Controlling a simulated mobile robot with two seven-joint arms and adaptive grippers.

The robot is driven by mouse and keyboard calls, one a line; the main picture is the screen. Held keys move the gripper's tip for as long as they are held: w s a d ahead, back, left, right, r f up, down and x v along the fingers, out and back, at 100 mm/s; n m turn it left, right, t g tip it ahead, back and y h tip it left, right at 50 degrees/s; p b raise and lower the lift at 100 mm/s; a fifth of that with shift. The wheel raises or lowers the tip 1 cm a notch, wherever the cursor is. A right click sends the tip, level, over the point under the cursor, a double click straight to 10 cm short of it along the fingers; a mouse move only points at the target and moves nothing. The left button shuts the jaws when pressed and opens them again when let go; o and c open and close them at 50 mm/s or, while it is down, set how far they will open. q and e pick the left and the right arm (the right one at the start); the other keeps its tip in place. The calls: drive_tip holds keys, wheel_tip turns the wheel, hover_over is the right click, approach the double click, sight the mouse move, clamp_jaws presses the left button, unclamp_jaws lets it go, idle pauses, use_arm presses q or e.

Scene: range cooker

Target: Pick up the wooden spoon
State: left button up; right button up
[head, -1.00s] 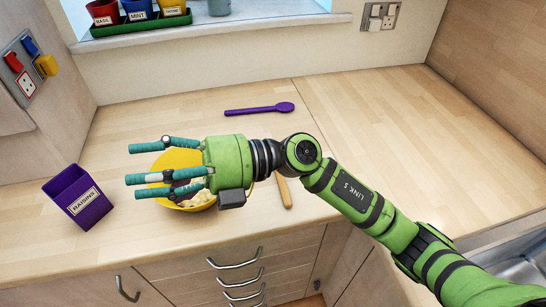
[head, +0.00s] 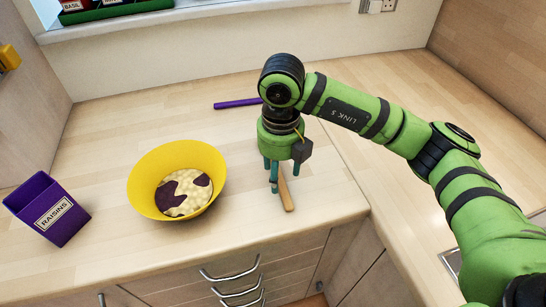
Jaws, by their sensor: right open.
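The wooden spoon lies on the worktop to the right of the yellow bowl. Its light-brown handle (head: 287,196) shows, pointing towards the front edge. The rest of it is hidden behind my right gripper. My right gripper (head: 274,182) points down over the spoon with its teal fingers around or beside the handle. I cannot tell whether the fingers touch it. The gripper is open. My left gripper is not in view.
The yellow bowl (head: 145,187) holds pale lumps and dark patches. A purple box labelled raisins (head: 50,210) stands at the left. A purple spoon (head: 236,103) lies behind my right gripper, partly hidden. The worktop (head: 120,125) behind the bowl is clear.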

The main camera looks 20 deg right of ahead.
sight(280, 187)
drive_tip(key=f, duration=0.1)
drive_tip(key=f+p, duration=0.1)
drive_tip(key=f, duration=0.1)
drive_tip(key=shift+s+d+f, duration=0.15)
drive_tip(key=shift+s+f, duration=0.05)
drive_tip(key=shift+f, duration=0.35)
clamp_jaws()
drive_tip(key=shift+r, duration=0.1)
drive_tip(key=shift+w+r+b, duration=0.1)
drive_tip(key=shift+r+b, duration=0.25)
drive_tip(key=shift+r, duration=0.2)
wheel_tip(280, 187, up, 3)
drive_tip(key=shift+f+b, duration=0.15)
drive_tip(key=shift+b, duration=0.45)
drive_tip(key=s+d+r+b, duration=0.1)
drive_tip(key=s+d+r, duration=0.3)
drive_tip(key=s+r, duration=0.3)
drive_tip(key=s, duration=0.4)
drive_tip(key=shift+d+b, duration=0.15)
drive_tip(key=shift+b, duration=0.25)
